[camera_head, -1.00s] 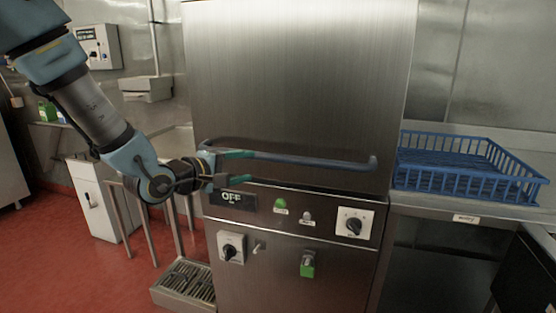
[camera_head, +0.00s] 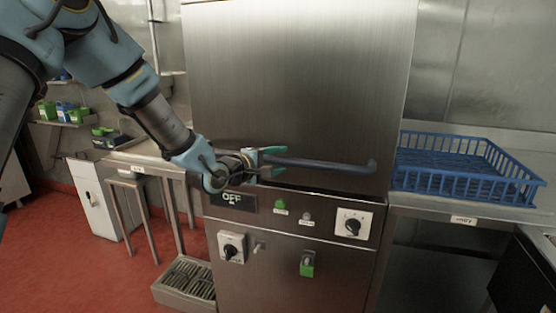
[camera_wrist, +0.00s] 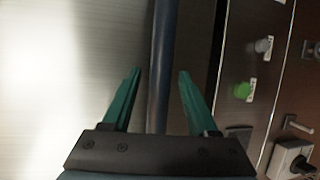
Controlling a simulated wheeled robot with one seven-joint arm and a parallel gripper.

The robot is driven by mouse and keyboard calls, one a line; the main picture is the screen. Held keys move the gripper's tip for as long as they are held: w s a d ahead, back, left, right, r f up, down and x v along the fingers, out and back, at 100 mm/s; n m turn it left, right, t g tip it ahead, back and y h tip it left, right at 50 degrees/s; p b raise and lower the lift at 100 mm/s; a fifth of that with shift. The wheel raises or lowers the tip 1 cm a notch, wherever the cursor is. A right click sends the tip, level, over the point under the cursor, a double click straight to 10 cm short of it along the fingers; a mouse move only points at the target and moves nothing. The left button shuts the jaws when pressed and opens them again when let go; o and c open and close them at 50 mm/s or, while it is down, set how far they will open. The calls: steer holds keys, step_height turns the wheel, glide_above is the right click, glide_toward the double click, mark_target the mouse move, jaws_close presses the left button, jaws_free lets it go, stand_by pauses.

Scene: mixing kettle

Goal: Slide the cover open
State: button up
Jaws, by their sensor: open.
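The cover is the tall brushed-steel front (camera_head: 300,80) of the machine, and it appears closed down onto the control panel (camera_head: 290,215). A dark blue-grey bar handle (camera_head: 330,165) runs across its lower edge; its left part is hidden behind my gripper. My gripper (camera_head: 280,160) is open at the left half of the handle, with one green finger above the bar and one below. In the wrist view, the handle (camera_wrist: 162,60) passes between the two spread fingers (camera_wrist: 160,95), and neither finger visibly presses on it.
The panel below carries an OFF display (camera_head: 232,201), a green button (camera_head: 280,204) and rotary knobs (camera_head: 352,223). A blue basket (camera_head: 465,180) stands on the steel counter at right. A steel table (camera_head: 140,160) stands at left. The red floor (camera_head: 80,260) is open.

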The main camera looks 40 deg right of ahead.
jaws_close()
stand_by(0.5)
stand_by(0.9)
